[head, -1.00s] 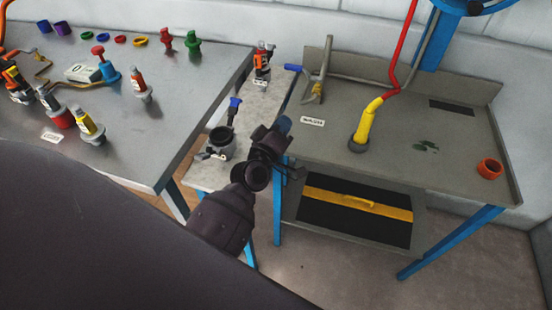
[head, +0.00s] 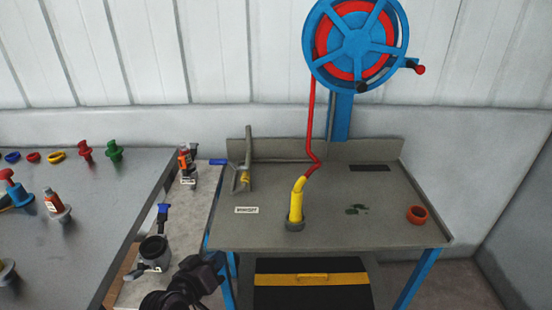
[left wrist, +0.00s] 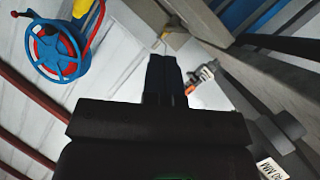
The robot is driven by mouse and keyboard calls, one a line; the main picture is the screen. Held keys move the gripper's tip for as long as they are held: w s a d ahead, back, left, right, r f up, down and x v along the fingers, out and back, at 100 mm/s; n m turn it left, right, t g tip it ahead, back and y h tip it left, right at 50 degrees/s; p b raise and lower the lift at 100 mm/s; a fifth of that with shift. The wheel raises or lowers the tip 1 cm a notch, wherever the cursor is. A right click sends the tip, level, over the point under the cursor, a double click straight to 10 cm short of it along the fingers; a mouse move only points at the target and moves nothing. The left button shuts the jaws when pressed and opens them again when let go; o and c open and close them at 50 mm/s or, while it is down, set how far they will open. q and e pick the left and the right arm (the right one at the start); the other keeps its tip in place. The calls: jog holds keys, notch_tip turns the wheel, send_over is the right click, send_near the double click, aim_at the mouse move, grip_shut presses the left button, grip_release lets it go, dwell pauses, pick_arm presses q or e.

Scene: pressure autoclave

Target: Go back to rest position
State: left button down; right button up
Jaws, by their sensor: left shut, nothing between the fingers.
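My left gripper (head: 205,278) shows at the bottom of the head view, low and left of the middle, in front of the wash table. Its black fingers also show in the left wrist view (left wrist: 165,75), shut together with nothing between them. A grey pot (head: 154,250) with a blue-handled part stands on the narrow bench just left of the gripper, apart from it. My right gripper is not in either view.
The wash table (head: 330,236) carries a yellow nozzle (head: 297,203) on a red hose and an orange ring (head: 417,214). A blue and red reel (head: 356,44) hangs above. The grey workbench (head: 110,215) at left holds several coloured parts.

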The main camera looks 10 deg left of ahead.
pick_arm(q)
jog(key=s+a+f+m+g+y, duration=0.2)
jog(key=s+g, duration=0.4)
jog(key=s, duration=0.7)
jog(key=s+a+f+m+g+y, duration=0.1)
jog(key=s+a+m+g+y, duration=0.15)
jog(key=s+g, duration=0.65)
jog(key=w+f+m+t+h, duration=0.1)
jog(key=w+f+t, duration=0.3)
jog(key=f+t, duration=0.5)
jog(key=shift+w+d+f+t, duration=0.25)
jog(key=shift+d+f+t, duration=0.1)
jog(key=shift+t, duration=0.95)
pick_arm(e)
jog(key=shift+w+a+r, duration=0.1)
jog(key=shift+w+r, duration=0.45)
pick_arm(q)
jog(key=shift+h, duration=0.25)
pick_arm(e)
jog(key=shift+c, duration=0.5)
